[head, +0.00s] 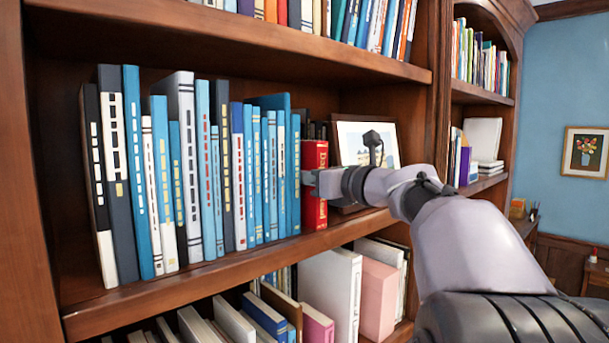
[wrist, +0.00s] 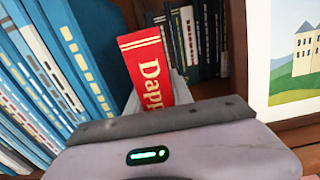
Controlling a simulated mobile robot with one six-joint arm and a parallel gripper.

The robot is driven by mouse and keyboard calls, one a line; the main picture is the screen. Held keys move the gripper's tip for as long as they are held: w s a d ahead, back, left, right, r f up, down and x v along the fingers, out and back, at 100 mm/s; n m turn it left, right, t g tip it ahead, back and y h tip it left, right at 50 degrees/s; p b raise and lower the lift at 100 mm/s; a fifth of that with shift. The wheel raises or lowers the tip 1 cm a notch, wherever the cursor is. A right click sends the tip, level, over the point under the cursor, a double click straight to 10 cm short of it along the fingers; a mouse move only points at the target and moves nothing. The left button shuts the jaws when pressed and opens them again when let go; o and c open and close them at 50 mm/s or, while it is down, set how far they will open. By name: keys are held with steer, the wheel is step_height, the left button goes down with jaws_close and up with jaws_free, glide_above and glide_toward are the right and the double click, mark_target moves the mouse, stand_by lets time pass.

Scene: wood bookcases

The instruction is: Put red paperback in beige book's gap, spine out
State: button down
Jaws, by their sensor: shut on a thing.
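The red paperback (head: 314,158) stands upright at the right end of the row of blue books on the middle shelf, its lettered spine facing out. In the wrist view the red paperback (wrist: 146,70) shows gold lettering and stripes above my gripper. My gripper (head: 312,183) is shut on it, reaching in from the right; in the wrist view my gripper (wrist: 155,98) covers its lower part. I cannot make out a beige book or a clear gap on this shelf. Whether the paperback's base touches the shelf is hard to tell.
Blue, white and dark books (head: 205,170) fill the middle shelf to the left. A framed picture (head: 368,143) stands close on the right, behind my arm. Dark books (wrist: 195,40) stand deeper in the shelf. The upper shelf board (head: 230,42) hangs above.

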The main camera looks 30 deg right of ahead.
steer(key=c, duration=1)
jaws_free()
steer(key=shift+c, duration=0.2)
steer(key=shift+s, duration=0.1)
steer(key=s+d+b, duration=0.2)
steer(key=s+b, duration=0.3)
steer(key=s, duration=1.2)
steer(key=shift+d, duration=0.2)
steer(key=shift+r, duration=0.1)
